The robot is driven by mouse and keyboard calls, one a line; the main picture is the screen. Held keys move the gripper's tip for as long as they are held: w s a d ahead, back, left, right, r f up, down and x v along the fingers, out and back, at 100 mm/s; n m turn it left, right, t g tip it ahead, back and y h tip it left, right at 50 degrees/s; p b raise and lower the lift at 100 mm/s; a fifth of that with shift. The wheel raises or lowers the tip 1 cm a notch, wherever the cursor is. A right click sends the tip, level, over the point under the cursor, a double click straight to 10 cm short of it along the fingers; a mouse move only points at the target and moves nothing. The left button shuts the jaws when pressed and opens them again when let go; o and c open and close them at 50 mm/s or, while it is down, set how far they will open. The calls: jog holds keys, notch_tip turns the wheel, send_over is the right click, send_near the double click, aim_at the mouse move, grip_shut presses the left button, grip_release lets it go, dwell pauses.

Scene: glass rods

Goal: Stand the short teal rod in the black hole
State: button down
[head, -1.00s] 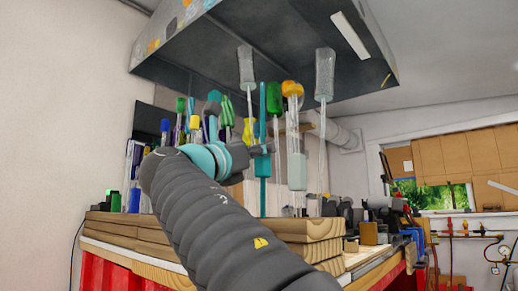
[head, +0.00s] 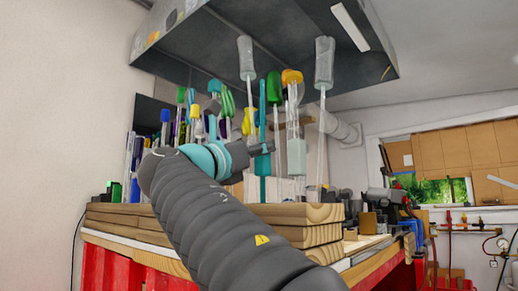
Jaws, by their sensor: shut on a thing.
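A teal rod (head: 263,164) stands upright in the head view, with a thin upper part, a wider middle and a thin lower end. My gripper (head: 264,148) reaches it from the left and is shut on it around the middle. The lower end hangs in front of the pale boards, just above the stacked planks in the picture; I cannot tell whether it touches anything. I cannot make out a black hole.
More coloured rods crowd behind on the left. Stacked wooden planks (head: 318,213) lie below, and a dark hood (head: 290,40) hangs above.

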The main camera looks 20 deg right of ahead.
jog(key=shift+f, duration=0.25)
dwell(0.4)
jog(key=c, duration=0.8)
grip_release()
jog(key=v, duration=1.2)
jog(key=shift+f, duration=0.1)
